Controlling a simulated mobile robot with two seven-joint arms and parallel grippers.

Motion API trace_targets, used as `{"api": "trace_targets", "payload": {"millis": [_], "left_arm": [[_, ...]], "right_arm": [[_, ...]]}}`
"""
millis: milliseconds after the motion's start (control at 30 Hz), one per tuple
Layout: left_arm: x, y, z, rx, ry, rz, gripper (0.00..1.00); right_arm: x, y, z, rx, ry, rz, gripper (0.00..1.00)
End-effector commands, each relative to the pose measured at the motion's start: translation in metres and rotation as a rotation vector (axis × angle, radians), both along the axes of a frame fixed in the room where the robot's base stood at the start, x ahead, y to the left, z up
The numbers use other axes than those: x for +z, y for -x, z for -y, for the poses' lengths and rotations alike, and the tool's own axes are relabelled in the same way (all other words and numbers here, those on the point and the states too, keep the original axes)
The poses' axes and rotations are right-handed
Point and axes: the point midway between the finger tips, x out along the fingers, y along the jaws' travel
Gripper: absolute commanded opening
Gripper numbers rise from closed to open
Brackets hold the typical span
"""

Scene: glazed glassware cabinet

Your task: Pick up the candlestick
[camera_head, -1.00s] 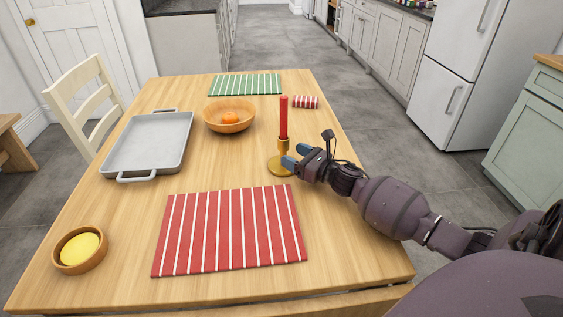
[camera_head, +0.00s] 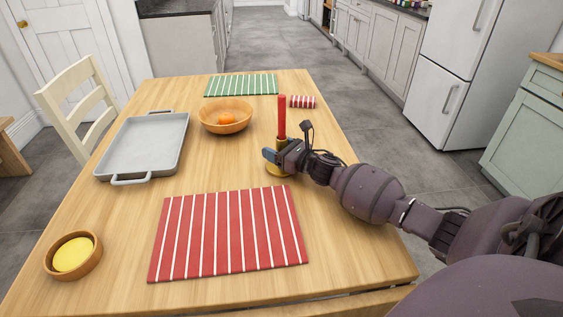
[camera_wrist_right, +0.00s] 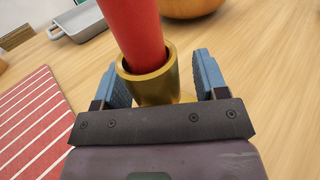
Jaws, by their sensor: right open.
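The candlestick (camera_head: 281,141) is brass with a round base and holds a red candle (camera_head: 281,115). It stands upright on the wooden table, right of the middle. My right gripper (camera_head: 271,155) is at the candlestick, low on its stem, and partly hides it in the head view. In the right wrist view the brass cup (camera_wrist_right: 151,82) lies between the two blue fingers of my right gripper (camera_wrist_right: 158,82), with a gap on each side. The fingers are open. The left gripper is not in view.
A red striped placemat (camera_head: 228,232) lies in front of the candlestick.

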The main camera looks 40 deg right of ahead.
Motion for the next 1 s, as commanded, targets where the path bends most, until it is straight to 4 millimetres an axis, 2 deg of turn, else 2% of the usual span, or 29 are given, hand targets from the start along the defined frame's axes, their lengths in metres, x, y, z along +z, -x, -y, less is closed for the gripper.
{"api": "trace_targets", "payload": {"millis": [33, 67, 433, 767, 867, 1000], "left_arm": [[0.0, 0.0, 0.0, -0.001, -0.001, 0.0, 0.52], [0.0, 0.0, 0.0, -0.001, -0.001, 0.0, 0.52], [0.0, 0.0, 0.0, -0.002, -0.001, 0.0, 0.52], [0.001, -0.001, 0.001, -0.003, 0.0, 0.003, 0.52], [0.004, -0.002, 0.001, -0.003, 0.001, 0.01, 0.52], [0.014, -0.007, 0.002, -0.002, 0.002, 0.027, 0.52]], "right_arm": [[0.0, 0.0, 0.0, 0.0, 0.0, 0.0, 0.62], [0.0, 0.0, 0.0, 0.0, 0.0, 0.0, 0.57], [0.0, 0.0, 0.0, 0.001, 0.0, 0.0, 0.0], [0.004, 0.0, 0.0, 0.001, 0.0, 0.004, 0.0], [0.013, 0.0, 0.0, 0.002, 0.001, 0.008, 0.0], [0.037, -0.001, 0.0, 0.002, 0.003, 0.012, 0.0]]}}
